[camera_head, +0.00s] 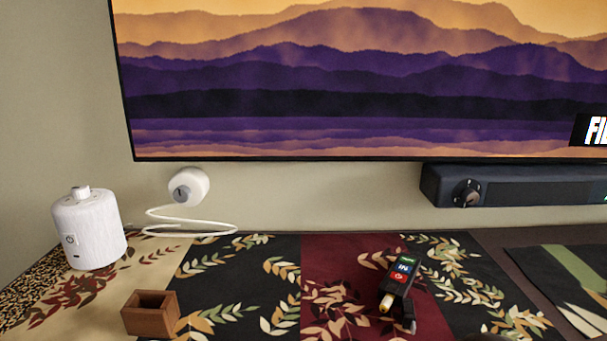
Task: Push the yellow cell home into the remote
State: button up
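The black remote (401,270) lies on the dark red part of the patterned runner, right of the middle, with green, blue and red marks on its top. The yellow cell (385,303) sticks out of the remote's near end, at the left side. How deep it sits inside I cannot tell. A dark flap-like piece (409,316) hangs or stands at the right of the same end. My gripper is not clearly in view.
A wooden open box (150,313) stands front left. A white canister (88,228) stands behind it, near a round white plug (188,186) with a cord. A soundbar (520,186) is on the wall below the screen (350,85). A dark shape (487,337) barely shows at the bottom edge.

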aim_at(385, 306)
jog(key=k+j+z, duration=0.1)
jog(key=j+z, duration=0.15)
jog(key=k+j+z, duration=0.25)
jog(key=j, duration=0.15)
jog(key=j+z, duration=0.2)
jog(key=j, duration=0.15)
jog(key=i, duration=0.2)
jog(key=z, duration=0.05)
